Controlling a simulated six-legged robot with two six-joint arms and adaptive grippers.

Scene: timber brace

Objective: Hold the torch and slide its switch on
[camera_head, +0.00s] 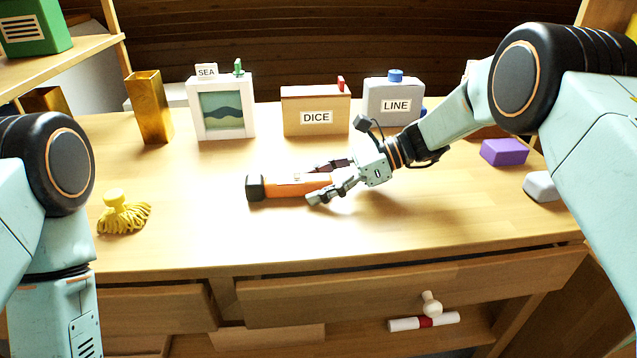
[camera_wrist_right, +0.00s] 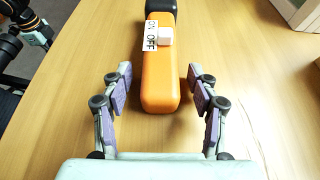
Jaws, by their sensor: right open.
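The torch (camera_head: 287,187) lies on the table, an orange body with a black head pointing left in the head view. In the right wrist view the torch (camera_wrist_right: 160,85) points away from me. Its white switch (camera_wrist_right: 165,36) sits on top, beside the OFF word of the ON/OFF label (camera_wrist_right: 150,37). My right gripper (camera_head: 317,182) is open, its fingers on either side of the torch's tail end with gaps showing in the wrist view. My left arm hangs at the left of the head view; what seems its gripper (camera_wrist_right: 36,28) shows at the wrist view's top left corner, its jaws unclear.
A yellow mop-like brush (camera_head: 122,213) lies at the left. Behind stand a gold vase (camera_head: 150,107), the SEA picture box (camera_head: 222,108), the DICE box (camera_head: 316,112) and the LINE box (camera_head: 393,100). A purple block (camera_head: 503,151) is at right. The table's front middle is clear.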

